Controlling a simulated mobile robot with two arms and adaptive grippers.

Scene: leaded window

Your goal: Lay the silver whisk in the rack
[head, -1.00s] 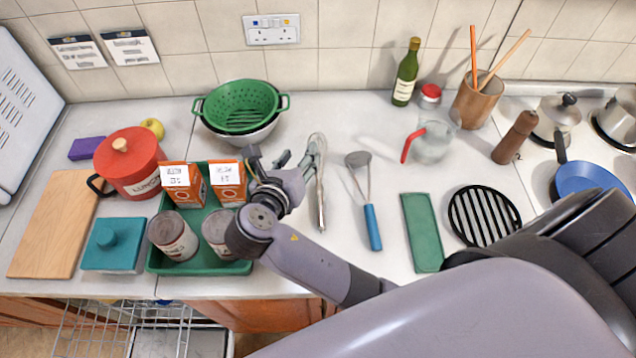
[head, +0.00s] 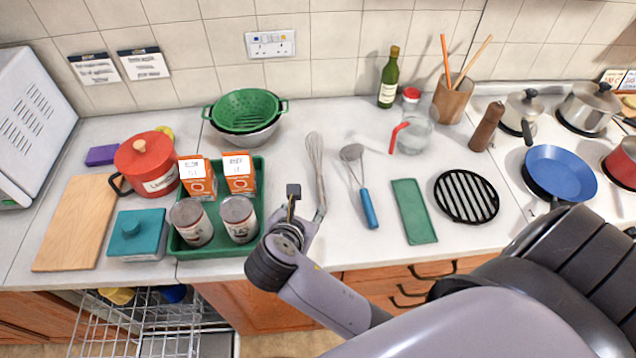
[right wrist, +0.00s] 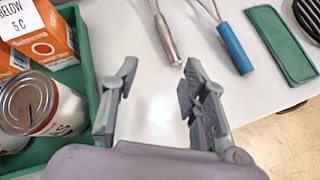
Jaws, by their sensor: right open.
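The silver whisk (head: 317,165) lies on the white counter, right of the green tray, wires toward the wall and handle toward the front edge. My right gripper (head: 307,203) is open at the handle end and partly hides it in the head view. In the right wrist view the whisk handle (right wrist: 168,40) reaches toward the gap of my open right gripper (right wrist: 158,76), nearer the right finger. Nothing is held. The wire rack (head: 118,325) stands low in front of the counter at lower left. My left gripper is not in view.
The green tray (head: 258,180) with cans and orange cartons is close to the left of my right gripper. A blue-handled strainer (head: 368,208) and a green slab (head: 413,210) lie to the right. A wooden board (head: 78,225) lies above the rack's side.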

